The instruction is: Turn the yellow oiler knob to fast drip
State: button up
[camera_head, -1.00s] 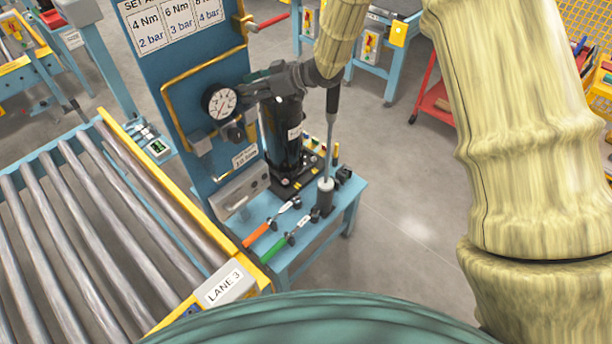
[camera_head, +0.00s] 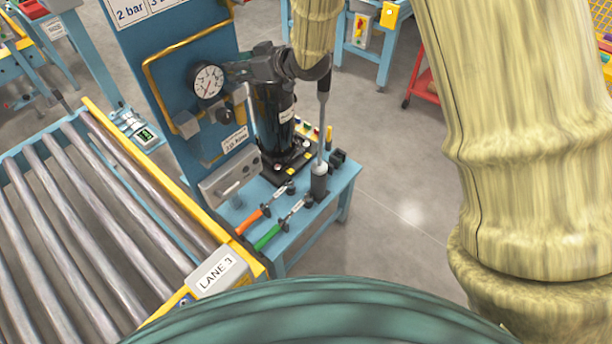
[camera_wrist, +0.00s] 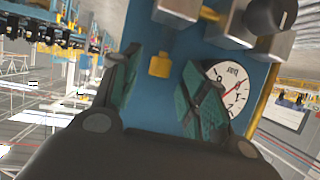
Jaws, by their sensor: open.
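A small yellow knob-like block (camera_wrist: 160,65) shows in the wrist view on the blue panel (camera_wrist: 145,25), between my fingers and beyond their tips. It looks like the oiler knob; its setting cannot be read. In the head view it is not visible, and my gripper covers that part of the panel. My gripper (camera_head: 236,70) is in front of the panel, just right of the round gauge (camera_head: 207,81). In the wrist view its two teal-padded fingers are spread apart, with nothing held between them. The gauge also shows there (camera_wrist: 232,88), close behind the right finger.
Grey metal blocks (camera_head: 186,123) and a black knob (camera_head: 238,93) stick out from the panel near the gauge. A yellow pipe (camera_head: 150,80) runs beside them. A tall black cylinder (camera_head: 272,120) and tools stand on the blue bench (camera_head: 335,190). A roller conveyor (camera_head: 90,230) lies left.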

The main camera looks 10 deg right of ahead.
jog(key=b+v, duration=0.2)
jog(key=v, duration=0.6)
jog(key=s+d+f+m+h+b, duration=0.1)
jog(key=s+f, duration=0.3)
jog(key=f, duration=0.6)
jog(key=s+d+f+m+g+h+b, duration=0.1)
jog(key=s+d+f+m+h, duration=0.1)
jog(key=f, duration=0.8)
jog(key=s+d+f+m+g+h+b, duration=0.1)
jog(key=s+d+f, duration=0.3)
jog(key=f, duration=0.6)
jog(key=shift+s+d+f+m+h+b, duration=0.3)
jog(key=shift+s+m+b, duration=0.25)
jog(key=shift+s+m, duration=0.25)
